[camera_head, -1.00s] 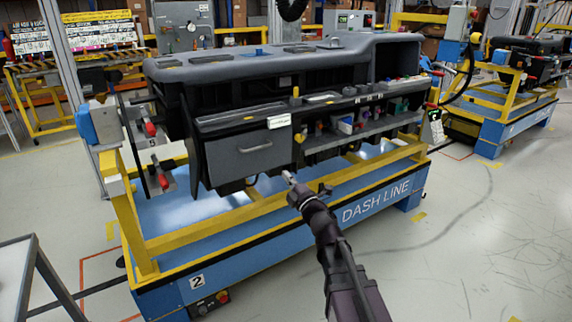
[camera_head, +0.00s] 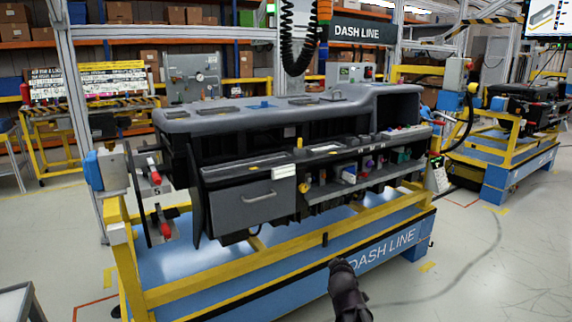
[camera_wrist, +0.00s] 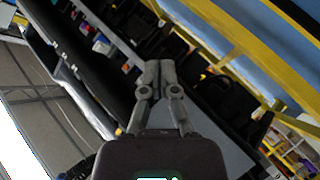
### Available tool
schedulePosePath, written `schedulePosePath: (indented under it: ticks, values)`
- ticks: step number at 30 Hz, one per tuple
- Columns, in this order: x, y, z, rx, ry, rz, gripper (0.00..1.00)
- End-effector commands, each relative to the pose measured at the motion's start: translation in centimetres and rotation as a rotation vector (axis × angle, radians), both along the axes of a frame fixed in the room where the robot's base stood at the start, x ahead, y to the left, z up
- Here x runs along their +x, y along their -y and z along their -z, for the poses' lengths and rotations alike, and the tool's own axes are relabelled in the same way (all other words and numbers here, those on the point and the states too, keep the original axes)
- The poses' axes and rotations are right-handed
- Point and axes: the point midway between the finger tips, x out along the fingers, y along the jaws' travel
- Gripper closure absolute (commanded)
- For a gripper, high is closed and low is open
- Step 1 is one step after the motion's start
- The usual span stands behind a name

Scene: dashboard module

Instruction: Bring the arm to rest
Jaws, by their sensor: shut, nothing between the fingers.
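My gripper (camera_wrist: 158,68) shows in the wrist view with its two grey fingers together and nothing between them. In the head view my dark arm (camera_head: 346,292) rises from the bottom edge in front of the cart; the fingers cannot be made out there. The grey and black dashboard module (camera_head: 250,120) sits on a yellow-framed blue cart (camera_head: 225,284). In the wrist view, dark dashboard parts and the yellow frame (camera_wrist: 240,32) lie beyond the fingers. I see no contact with them.
A second cart (camera_head: 520,168) with another module stands at the right. The floor (camera_head: 480,270) at the front right is clear. A grey-framed table corner (camera_head: 18,300) shows at the lower left. A coiled black hose (camera_head: 297,40) hangs above the module.

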Motion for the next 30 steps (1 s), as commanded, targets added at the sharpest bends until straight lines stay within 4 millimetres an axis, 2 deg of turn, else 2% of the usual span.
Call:
schedulePosePath:
  ticks: [6,15,21,30]
  values:
    - [-3.7,1.8,4.2,0.167,-0.230,0.165,1.00]
    - [-10.4,2.1,9.0,0.381,-0.567,0.369,1.00]
    - [-14.7,1.4,10.7,0.483,-0.770,0.469,1.00]
    - [-18.8,0.3,11.4,0.564,-0.962,0.553,1.00]
